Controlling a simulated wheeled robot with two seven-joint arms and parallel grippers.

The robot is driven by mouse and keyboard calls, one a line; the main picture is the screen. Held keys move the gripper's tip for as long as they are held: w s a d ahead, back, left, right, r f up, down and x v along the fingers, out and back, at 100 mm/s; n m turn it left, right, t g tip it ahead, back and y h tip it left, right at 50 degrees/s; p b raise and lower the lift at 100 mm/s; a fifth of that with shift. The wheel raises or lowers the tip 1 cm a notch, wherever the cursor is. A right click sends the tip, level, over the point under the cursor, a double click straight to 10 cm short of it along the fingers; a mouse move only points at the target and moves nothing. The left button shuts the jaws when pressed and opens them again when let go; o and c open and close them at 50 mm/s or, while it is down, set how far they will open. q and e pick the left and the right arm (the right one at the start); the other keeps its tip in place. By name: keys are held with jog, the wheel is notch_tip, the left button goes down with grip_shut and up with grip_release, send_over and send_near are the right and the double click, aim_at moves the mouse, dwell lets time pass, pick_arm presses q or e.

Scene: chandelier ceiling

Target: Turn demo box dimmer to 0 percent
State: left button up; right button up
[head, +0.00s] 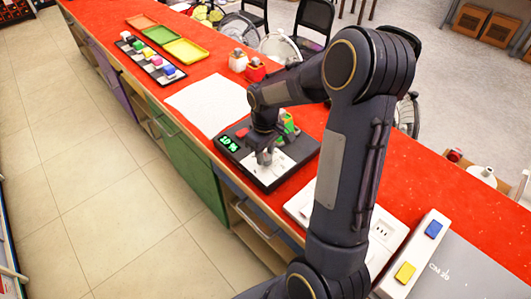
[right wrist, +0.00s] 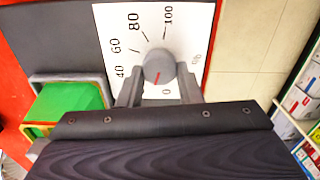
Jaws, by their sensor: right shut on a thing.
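The demo box (head: 283,175) is a dark box with a white dial plate on the red counter. Its green display (head: 228,143) appears to read about 10 %. In the right wrist view the grey dimmer knob (right wrist: 158,64) sits on the white scale plate (right wrist: 185,22), marked 0, 40, 60, 80 and 100. The knob's red mark points down, close to the 0 and on the side of the lower numbers. My right gripper (head: 264,157) is over the dial, its fingers (right wrist: 158,84) on both sides of the knob and shut on it. My left gripper is out of view.
A white sheet (head: 208,103) lies behind the box. A white socket panel (head: 382,236) and a box with blue and yellow buttons (head: 417,250) are nearer. Colored trays (head: 184,50) lie farther back.

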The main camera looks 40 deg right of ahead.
aim_at(265, 157)
jog(key=n, duration=0.5)
jog(key=shift+a+n, duration=0.1)
jog(key=shift+n, duration=0.2)
dwell(0.4)
jog(key=o, duration=1)
jog(key=shift+s, duration=0.1)
notch_tip(265, 157, up, 8)
jog(key=shift+f, duration=0.2)
jog(key=shift+r, duration=0.1)
